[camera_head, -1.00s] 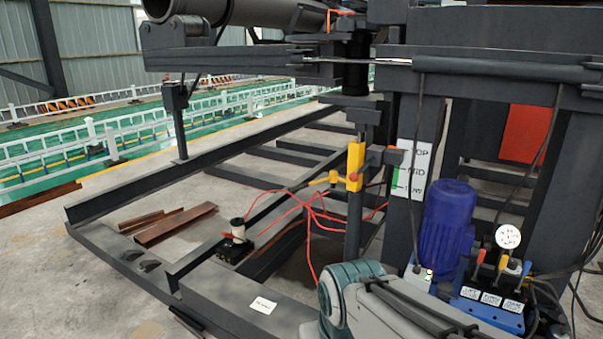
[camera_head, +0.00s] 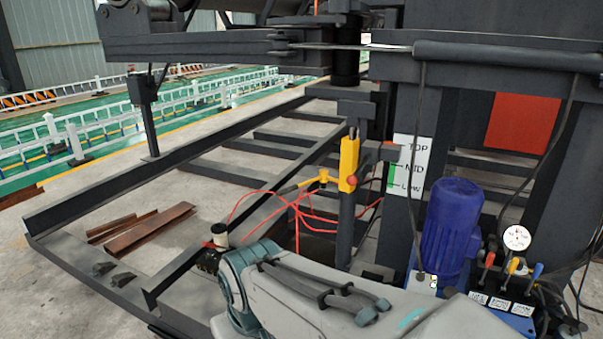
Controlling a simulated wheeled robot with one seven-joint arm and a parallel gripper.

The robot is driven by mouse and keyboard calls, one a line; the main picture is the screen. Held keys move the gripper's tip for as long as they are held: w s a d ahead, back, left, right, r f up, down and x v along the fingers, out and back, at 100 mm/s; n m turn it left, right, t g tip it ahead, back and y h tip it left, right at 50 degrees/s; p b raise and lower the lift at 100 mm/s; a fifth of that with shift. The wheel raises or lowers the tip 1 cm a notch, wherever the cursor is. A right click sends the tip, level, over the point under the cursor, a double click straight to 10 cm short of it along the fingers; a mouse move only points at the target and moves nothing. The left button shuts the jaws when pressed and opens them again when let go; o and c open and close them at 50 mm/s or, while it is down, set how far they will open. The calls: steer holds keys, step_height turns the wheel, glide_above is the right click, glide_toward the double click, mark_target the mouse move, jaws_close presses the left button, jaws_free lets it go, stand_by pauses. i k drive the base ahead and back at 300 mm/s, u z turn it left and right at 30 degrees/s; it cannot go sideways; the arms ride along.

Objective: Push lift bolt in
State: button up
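A yellow bracket (camera_head: 349,163) is fixed on the upright dark post in the middle of the head view. A yellow bolt-like bar with a knobbed handle (camera_head: 322,179) sticks out of its left side, probably the lift bolt. A red tip (camera_head: 351,181) shows on the bracket's right face. How deep the bar sits cannot be told. My grey arm with a teal joint crosses the lower middle, below and in front of the bracket, apart from it in the picture.
Red hoses (camera_head: 297,213) loop just below the bolt. A TOP/MID/LOW scale (camera_head: 408,165), a blue motor (camera_head: 450,225) and a pressure gauge (camera_head: 516,238) stand to the right. Dark frame beams (camera_head: 80,200) and brown steel pieces (camera_head: 148,230) lie left.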

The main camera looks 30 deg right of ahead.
mark_target(352, 180)
steer(key=z, duration=0.4)
steer(key=i, duration=0.65)
steer(key=z, duration=1)
steer(key=i, duration=0.25)
steer(key=z, duration=0.2)
